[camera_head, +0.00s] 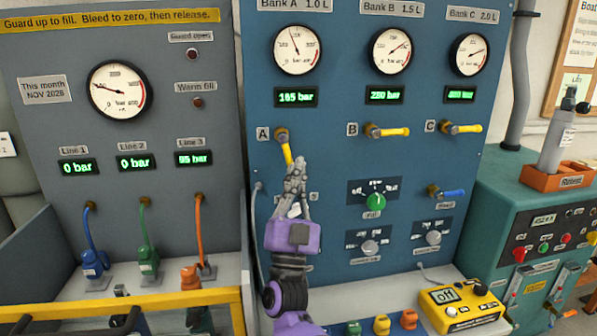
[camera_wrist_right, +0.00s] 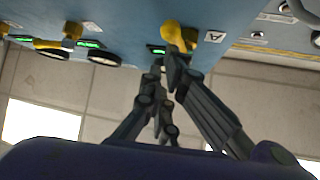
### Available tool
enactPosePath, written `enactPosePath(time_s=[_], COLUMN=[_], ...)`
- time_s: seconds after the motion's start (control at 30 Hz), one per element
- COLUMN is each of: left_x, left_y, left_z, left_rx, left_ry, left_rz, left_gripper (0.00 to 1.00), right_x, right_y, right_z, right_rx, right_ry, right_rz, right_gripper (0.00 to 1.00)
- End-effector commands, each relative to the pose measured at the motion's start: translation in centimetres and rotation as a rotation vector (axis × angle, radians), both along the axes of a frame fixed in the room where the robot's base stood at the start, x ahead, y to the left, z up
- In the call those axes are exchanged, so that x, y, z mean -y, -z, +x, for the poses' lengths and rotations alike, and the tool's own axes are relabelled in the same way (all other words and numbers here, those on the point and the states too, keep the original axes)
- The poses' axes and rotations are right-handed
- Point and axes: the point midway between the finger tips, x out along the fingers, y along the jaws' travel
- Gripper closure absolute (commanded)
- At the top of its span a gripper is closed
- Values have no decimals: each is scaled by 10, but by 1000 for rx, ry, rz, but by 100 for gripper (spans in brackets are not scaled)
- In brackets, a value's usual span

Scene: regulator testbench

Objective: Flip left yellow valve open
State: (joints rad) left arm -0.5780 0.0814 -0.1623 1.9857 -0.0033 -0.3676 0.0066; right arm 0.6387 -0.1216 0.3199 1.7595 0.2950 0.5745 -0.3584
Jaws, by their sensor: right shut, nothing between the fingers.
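The left yellow valve, marked A, (camera_head: 286,148) is on the blue panel under the Bank A gauge; its handle points down and slightly right. My right gripper (camera_head: 297,168) is shut and empty, its fingertips by the lower end of that handle. In the right wrist view the yellow handle (camera_wrist_right: 172,34) appears just beyond the shut fingertips (camera_wrist_right: 170,68); whether they touch it I cannot tell. The valves marked B (camera_head: 388,131) and C (camera_head: 462,129) have their yellow handles horizontal, pointing right. My left gripper is not in view.
A blue-handled valve (camera_head: 450,194) and a green knob (camera_head: 376,202) are lower on the panel. A yellow box (camera_head: 462,308) reading "off" stands at the lower right. A yellow guard bar (camera_head: 130,304) crosses the lower left. The panel above valve A shows a display (camera_head: 297,97).

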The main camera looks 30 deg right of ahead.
Motion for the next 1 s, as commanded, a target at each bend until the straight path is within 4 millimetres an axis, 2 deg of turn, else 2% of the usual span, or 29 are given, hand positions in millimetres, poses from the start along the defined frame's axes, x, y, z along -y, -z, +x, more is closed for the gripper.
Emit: enactPosePath(time_s=[0.5, 0.7, 1.0], left_x=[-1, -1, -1], left_y=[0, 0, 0], left_z=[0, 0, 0], left_rx=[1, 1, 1], left_ry=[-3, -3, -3], left_rz=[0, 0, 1], left_gripper=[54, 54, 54], right_x=[-36, -43, -44], right_y=[74, 86, 87], right_z=[-53, -62, -63], right_rx=[2, 5, 7], right_ry=[1, 1, 2], right_rz=[0, 0, -1], right_gripper=[100, 100, 100])
